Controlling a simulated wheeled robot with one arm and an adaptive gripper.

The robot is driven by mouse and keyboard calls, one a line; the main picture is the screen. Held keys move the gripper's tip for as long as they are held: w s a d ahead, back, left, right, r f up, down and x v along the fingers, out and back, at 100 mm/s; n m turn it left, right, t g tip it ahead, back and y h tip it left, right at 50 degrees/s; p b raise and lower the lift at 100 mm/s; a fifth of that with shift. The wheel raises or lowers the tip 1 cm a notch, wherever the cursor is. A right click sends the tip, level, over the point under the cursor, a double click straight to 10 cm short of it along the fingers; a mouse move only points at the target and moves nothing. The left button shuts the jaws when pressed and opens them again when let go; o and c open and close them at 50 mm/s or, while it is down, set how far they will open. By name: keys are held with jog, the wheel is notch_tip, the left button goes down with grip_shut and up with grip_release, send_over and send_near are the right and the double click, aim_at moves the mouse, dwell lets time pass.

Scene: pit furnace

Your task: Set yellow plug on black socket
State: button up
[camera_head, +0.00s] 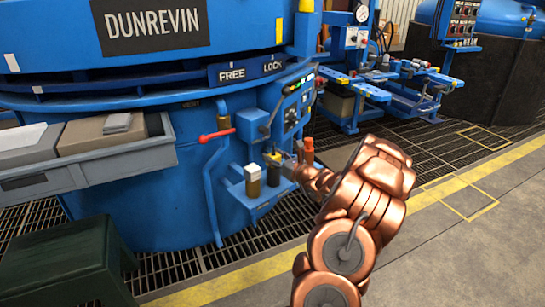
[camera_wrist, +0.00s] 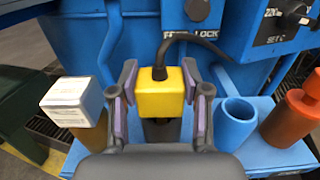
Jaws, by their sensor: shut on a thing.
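The yellow plug (camera_wrist: 163,92), a block with a black cable out of its top, is between the purple-padded fingers of my gripper (camera_wrist: 163,88) in the wrist view. My gripper is shut on it. The black socket (camera_wrist: 160,131) shows just under the plug, mostly hidden by the plug and my gripper. I cannot tell whether the plug touches it or hangs just above. In the head view the yellow plug (camera_head: 272,157) is over the dark socket (camera_head: 273,176) on the blue shelf, with my gripper (camera_head: 282,160) reaching in from the right.
A white block (camera_wrist: 73,95) sits on a brown-gold holder (camera_wrist: 92,134) to the left. An empty blue holder (camera_wrist: 235,122) and an orange plug on its holder (camera_wrist: 293,118) stand to the right. A red-handled valve (camera_head: 217,135) and blue furnace body lie close by.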

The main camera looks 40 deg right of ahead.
jog(key=shift+f, duration=0.6)
dwell(0.5)
jog(key=o, duration=0.9)
jog(key=shift+s, duration=0.75)
jog(key=s+p, duration=0.2)
jog(key=s, duration=0.7)
jog(key=shift+s+a, duration=0.3)
jog(key=shift+a, duration=0.05)
